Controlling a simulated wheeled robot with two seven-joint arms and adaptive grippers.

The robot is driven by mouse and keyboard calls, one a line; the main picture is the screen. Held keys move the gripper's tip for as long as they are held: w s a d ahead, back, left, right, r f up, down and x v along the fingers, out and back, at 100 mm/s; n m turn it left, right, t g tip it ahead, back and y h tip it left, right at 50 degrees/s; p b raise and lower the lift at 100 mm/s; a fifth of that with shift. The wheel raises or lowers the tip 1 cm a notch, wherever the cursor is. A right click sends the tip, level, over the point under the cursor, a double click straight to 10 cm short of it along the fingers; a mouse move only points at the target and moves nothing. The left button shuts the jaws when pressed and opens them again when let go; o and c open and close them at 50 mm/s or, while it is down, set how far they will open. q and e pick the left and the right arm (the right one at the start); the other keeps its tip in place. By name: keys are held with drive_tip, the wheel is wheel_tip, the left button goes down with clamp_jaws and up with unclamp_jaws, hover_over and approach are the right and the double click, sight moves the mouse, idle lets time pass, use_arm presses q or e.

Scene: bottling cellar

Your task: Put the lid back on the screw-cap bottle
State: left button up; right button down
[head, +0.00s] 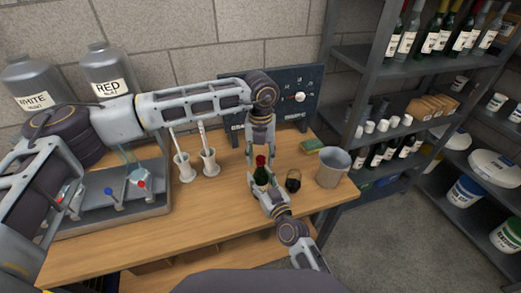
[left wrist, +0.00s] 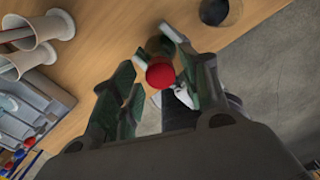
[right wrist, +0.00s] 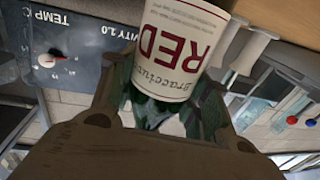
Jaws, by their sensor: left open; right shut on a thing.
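The screw-cap bottle (head: 261,176) is dark green and stands upright near the table's right part. Its white label with "RED" (right wrist: 180,45) shows in the right wrist view. The red lid (head: 260,160) appears at the top of the bottle; whether it is seated or threaded I cannot tell. It also shows in the left wrist view (left wrist: 161,75). My left gripper (head: 262,155) points down from above, its open fingers around the lid (left wrist: 155,85). My right gripper (head: 262,188) is shut on the bottle from the front; its fingers are partly hidden by the bottle.
A glass of dark wine (head: 293,181) stands close right of the bottle, with a grey bucket (head: 333,168) beyond it. Two white stands with tubes (head: 208,163) are to the left, beside a grey tray (head: 155,205). A dark control panel (head: 300,92) stands behind.

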use_arm(q)
drive_tip(key=shift+f, duration=0.15)
clamp_jaws()
idle(0.4)
drive_tip(key=m, duration=0.3)
drive_tip(key=shift+m, duration=0.4)
drive_tip(key=m, duration=0.3)
drive_tip(key=shift+m, duration=0.4)
drive_tip(key=m, duration=0.3)
drive_tip(key=shift+m, duration=0.3)
drive_tip(key=m, duration=0.3)
drive_tip(key=shift+m, duration=0.4)
drive_tip(key=shift+o, duration=0.6)
unclamp_jaws()
